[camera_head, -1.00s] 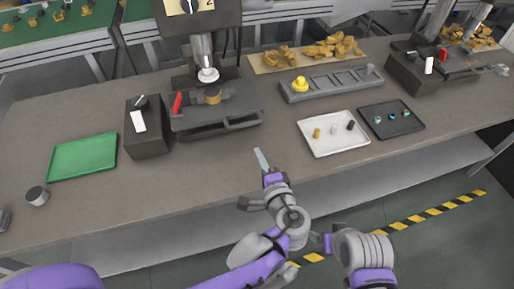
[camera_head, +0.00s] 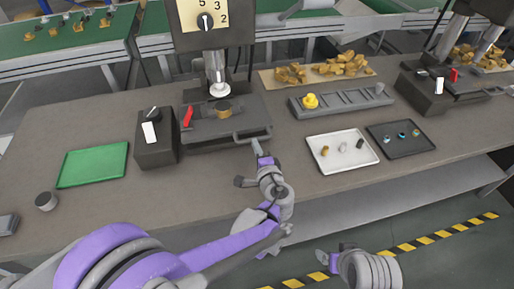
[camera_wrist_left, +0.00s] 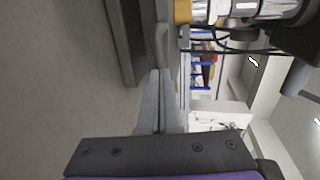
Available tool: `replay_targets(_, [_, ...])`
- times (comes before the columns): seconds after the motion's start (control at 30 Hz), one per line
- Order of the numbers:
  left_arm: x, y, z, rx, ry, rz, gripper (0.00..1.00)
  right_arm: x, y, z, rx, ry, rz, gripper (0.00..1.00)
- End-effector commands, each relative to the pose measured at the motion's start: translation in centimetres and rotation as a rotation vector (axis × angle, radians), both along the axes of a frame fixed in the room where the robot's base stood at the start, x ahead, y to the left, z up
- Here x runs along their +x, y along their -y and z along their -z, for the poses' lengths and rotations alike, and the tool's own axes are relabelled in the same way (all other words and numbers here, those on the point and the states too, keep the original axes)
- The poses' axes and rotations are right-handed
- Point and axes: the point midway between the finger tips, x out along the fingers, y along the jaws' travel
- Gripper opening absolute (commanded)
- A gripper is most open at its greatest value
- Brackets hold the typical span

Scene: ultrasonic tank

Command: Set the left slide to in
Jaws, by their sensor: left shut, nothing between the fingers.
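The left slide (camera_head: 205,123) is a dark plate on the left press base and carries a brass ring-like piece (camera_head: 223,110). Its grey bar handle (camera_head: 238,140) sticks out at the front. My left gripper (camera_head: 257,146) is shut and empty, with its fingertips at the right end of the handle. I cannot tell whether they touch. In the left wrist view the closed fingers (camera_wrist_left: 157,100) point at a grey bar that looks like the handle (camera_wrist_left: 161,45).
A dark control box (camera_head: 156,138) stands left of the press, with a green tray (camera_head: 92,165) beyond it. A white tray (camera_head: 342,165) and a black tray (camera_head: 402,153) lie to the right. A grey rack (camera_head: 345,101) stands behind them. The bench front is mostly clear.

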Motion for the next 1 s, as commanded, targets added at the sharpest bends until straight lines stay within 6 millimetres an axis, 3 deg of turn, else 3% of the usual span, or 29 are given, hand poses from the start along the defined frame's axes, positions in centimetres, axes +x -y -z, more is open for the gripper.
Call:
replay_targets(0.17, [0.4, -0.1, 0.0, 0.0, 0.0, -0.001, 0.0, 0.0, 0.0, 0.0, 0.0, 0.0, 0.0, 0.83])
replay_targets(0.47, [4.3, -1.4, 0.0, 0.0, 0.0, -0.001, 0.0, 0.0, 0.0, 0.0, 0.0, 0.0, 0.0, 0.83])
replay_targets(1.0, [4.1, -1.6, -0.4, 0.002, 0.001, -0.002, 0.0, 0.1, 0.0, -0.3, 0.0, 0.001, 0.0, 0.83])
